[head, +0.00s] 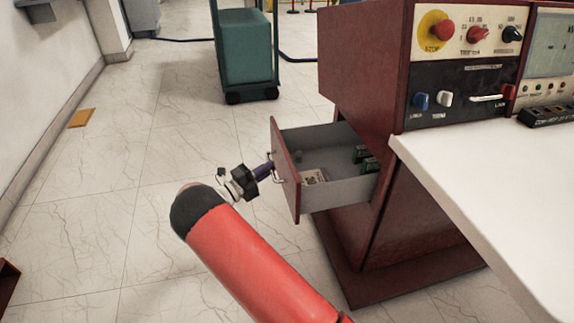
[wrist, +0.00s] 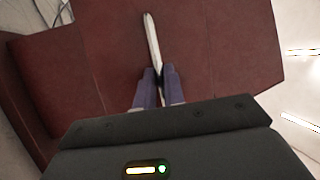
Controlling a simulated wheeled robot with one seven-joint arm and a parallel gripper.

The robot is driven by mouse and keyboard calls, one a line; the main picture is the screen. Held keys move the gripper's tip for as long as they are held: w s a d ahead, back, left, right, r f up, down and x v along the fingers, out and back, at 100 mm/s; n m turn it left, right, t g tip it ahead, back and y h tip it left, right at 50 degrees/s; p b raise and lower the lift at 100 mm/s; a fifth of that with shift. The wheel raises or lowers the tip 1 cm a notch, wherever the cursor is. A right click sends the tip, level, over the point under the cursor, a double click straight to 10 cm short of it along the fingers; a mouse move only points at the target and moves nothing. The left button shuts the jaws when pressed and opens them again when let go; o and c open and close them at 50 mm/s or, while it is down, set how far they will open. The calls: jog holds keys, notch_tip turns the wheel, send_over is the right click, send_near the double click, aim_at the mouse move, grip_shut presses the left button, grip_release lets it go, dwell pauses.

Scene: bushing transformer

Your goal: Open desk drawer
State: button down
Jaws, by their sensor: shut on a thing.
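The desk drawer (head: 335,170) is pulled out from the dark red desk (head: 360,70), and its inside shows. A metal handle (head: 275,165) is on its red front panel (head: 287,180). My gripper (head: 266,170) is at the drawer front, shut on the handle. In the wrist view the purple fingers of my gripper (wrist: 159,82) close around the pale handle bar (wrist: 152,42). The red drawer front (wrist: 215,45) fills most of that view behind it.
Small green boxes (head: 366,160) and a pale card-like item (head: 313,176) lie in the drawer. A white desktop (head: 490,190) is at the right. A green wheeled cart (head: 247,50) stands at the back. The tiled floor at the left is mostly clear.

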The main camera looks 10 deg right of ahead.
jog(key=shift+s+a, duration=0.1)
jog(key=shift+a, duration=1.9)
jog(key=c, duration=1.5)
grip_release()
jog(key=v, duration=0.7)
jog(key=shift+s+a+b, duration=0.15)
jog(key=shift+a+b, duration=0.2)
jog(key=shift+b, duration=0.05)
jog(key=shift+a+f, duration=0.1)
jog(key=shift+f, duration=0.05)
